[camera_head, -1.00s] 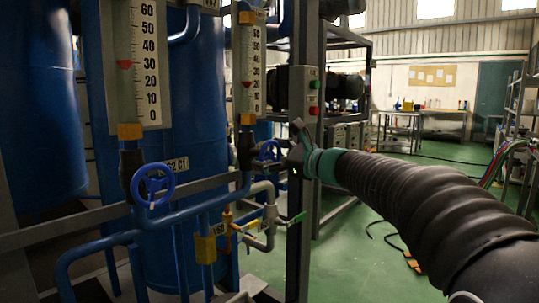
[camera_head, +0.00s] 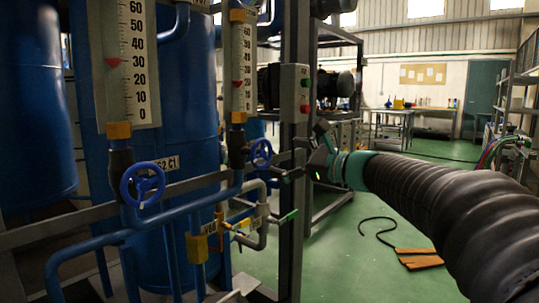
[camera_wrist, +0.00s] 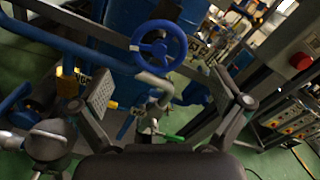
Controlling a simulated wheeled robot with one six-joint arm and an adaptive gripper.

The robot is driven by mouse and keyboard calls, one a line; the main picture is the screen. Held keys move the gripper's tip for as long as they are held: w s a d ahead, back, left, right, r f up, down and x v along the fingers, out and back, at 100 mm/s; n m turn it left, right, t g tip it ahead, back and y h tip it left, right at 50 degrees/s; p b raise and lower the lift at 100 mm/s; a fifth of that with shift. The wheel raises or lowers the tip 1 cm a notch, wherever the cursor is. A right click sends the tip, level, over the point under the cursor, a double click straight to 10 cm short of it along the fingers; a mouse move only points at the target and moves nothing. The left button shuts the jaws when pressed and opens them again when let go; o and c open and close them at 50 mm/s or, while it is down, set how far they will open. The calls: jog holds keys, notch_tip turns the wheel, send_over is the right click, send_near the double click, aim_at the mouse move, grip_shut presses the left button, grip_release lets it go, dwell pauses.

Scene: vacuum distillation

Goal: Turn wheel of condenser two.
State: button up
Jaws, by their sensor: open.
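Two blue handwheels sit on the pipework in the head view, a near one (camera_head: 143,185) at left and a farther one (camera_head: 261,153) under the second gauge. I cannot read which belongs to condenser two. My gripper (camera_head: 318,165) is right of the farther wheel and apart from it, seen edge-on. In the wrist view my gripper (camera_wrist: 170,97) is open and empty, with its fingers spread wide. A blue wheel (camera_wrist: 158,43), apparently the farther one, faces the camera beyond the fingertips, roughly centred between them and untouched.
A grey post with a control box (camera_head: 294,93) stands just behind my gripper. A green-handled valve (camera_head: 288,216) is below the farther wheel and also shows in the wrist view (camera_wrist: 172,138). Blue tanks (camera_head: 170,90) fill the left. The green floor at right is mostly clear.

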jog(key=shift+v, duration=2.15)
jog(key=s+d+f+n+g+h, duration=0.1)
jog(key=s+f+n+g+h, duration=0.25)
jog(key=f, duration=0.55)
jog(key=s+d+f+n+g+h, duration=0.1)
jog(key=s+f+n+h, duration=0.2)
jog(key=s+f+n, duration=0.5)
jog(key=s+d+f+n+h, duration=0.4)
jog(key=s+f, duration=0.2)
jog(key=s, duration=0.3)
jog(key=s+d+f+n+h, duration=0.3)
jog(key=s+f, duration=0.3)
jog(key=s, duration=0.4)
jog(key=shift+d+n+g+h, duration=0.35)
jog(key=shift+d+n+g, duration=0.1)
jog(key=shift+n, duration=0.1)
